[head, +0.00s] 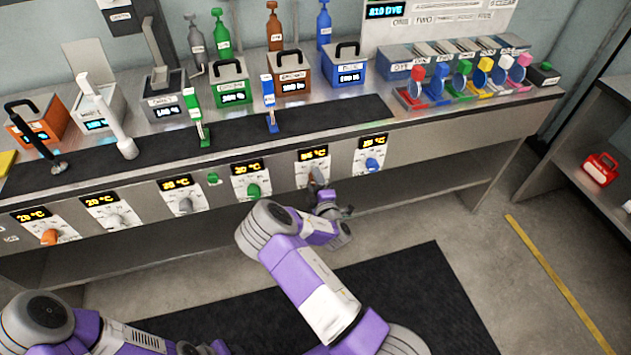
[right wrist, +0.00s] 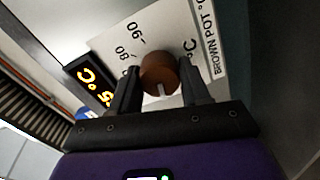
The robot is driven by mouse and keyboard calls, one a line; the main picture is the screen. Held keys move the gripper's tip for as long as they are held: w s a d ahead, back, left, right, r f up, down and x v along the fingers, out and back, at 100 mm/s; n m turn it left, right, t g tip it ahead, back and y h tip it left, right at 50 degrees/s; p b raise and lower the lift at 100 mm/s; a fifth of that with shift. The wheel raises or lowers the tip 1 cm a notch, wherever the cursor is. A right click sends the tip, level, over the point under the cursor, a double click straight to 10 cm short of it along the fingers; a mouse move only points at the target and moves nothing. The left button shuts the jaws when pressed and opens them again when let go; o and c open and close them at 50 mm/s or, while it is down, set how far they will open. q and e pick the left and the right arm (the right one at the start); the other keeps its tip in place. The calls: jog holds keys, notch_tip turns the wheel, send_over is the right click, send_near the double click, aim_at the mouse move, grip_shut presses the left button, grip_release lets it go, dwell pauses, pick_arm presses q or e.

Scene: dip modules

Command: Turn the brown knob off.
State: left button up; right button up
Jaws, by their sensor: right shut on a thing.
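The brown knob (right wrist: 160,73) sits on a white dial plate (right wrist: 150,33) marked "BROWN POT". A pale pointer mark shows on its near edge, toward the bottom of the right wrist view. In the head view the knob (head: 316,176) is on the counter's front panel, second from the right. My right gripper (right wrist: 160,88) has one finger on each side of the knob and is shut on it; in the head view this gripper (head: 321,190) is partly hidden by my wrist. The display (head: 313,154) above it is lit. My left gripper (head: 213,348) is at the bottom edge, mostly cut off.
A blue knob (head: 373,164) is just right of the brown one and a green knob (head: 253,190) to its left. More knobs line the panel. Pots, bottles and dippers stand on the counter above. The floor in front is clear.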

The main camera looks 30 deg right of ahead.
jog(key=shift+w+a+r, duration=0.1)
jog(key=shift+a, duration=0.05)
jog(key=o, duration=1)
jog(key=shift+s, duration=0.3)
jog(key=p+v, duration=0.2)
jog(key=v, duration=0.5)
